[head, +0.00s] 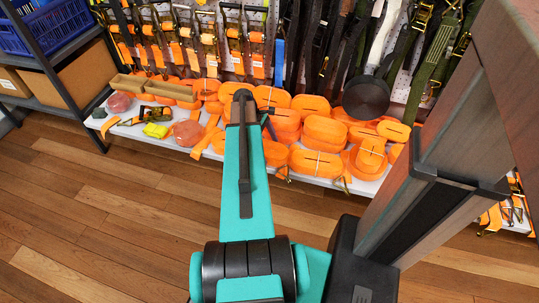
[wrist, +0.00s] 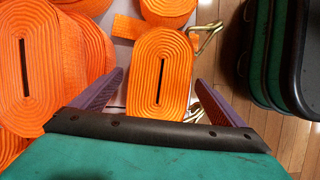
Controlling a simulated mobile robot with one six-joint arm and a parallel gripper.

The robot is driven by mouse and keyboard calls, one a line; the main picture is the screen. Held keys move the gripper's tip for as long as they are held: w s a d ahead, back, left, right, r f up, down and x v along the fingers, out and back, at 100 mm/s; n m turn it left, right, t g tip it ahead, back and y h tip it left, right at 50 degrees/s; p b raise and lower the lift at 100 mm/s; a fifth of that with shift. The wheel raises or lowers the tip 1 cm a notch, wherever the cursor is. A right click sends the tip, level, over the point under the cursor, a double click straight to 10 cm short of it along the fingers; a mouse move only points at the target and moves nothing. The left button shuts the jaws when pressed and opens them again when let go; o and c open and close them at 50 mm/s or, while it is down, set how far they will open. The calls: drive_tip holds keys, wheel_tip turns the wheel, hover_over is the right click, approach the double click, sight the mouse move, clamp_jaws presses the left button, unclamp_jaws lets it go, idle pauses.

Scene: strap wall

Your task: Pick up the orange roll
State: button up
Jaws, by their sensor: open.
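Many orange strap rolls lie on a white shelf (head: 330,178). In the wrist view an oval orange roll (wrist: 146,88) with a dark central slot lies ahead of my gripper (wrist: 160,77). The two purple fingers are open, one on each side of this roll's near half in the picture. Nothing is held, and I cannot tell whether a finger touches the roll. A metal hook (wrist: 207,32) lies at its upper right. My arm hides the gripper in the head view, so I cannot match this roll there.
A larger orange roll (wrist: 50,65) is close on the left, and another roll (wrist: 166,8) is just beyond. A dark pan (head: 366,97) hangs at the back among straps. Wooden floor (head: 110,200) is clear in front.

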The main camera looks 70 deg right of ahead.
drive_tip(key=shift+x, duration=0.95)
drive_tip(key=shift+r, duration=0.1)
drive_tip(key=c, duration=1.5)
drive_tip(key=shift+c, duration=0.2)
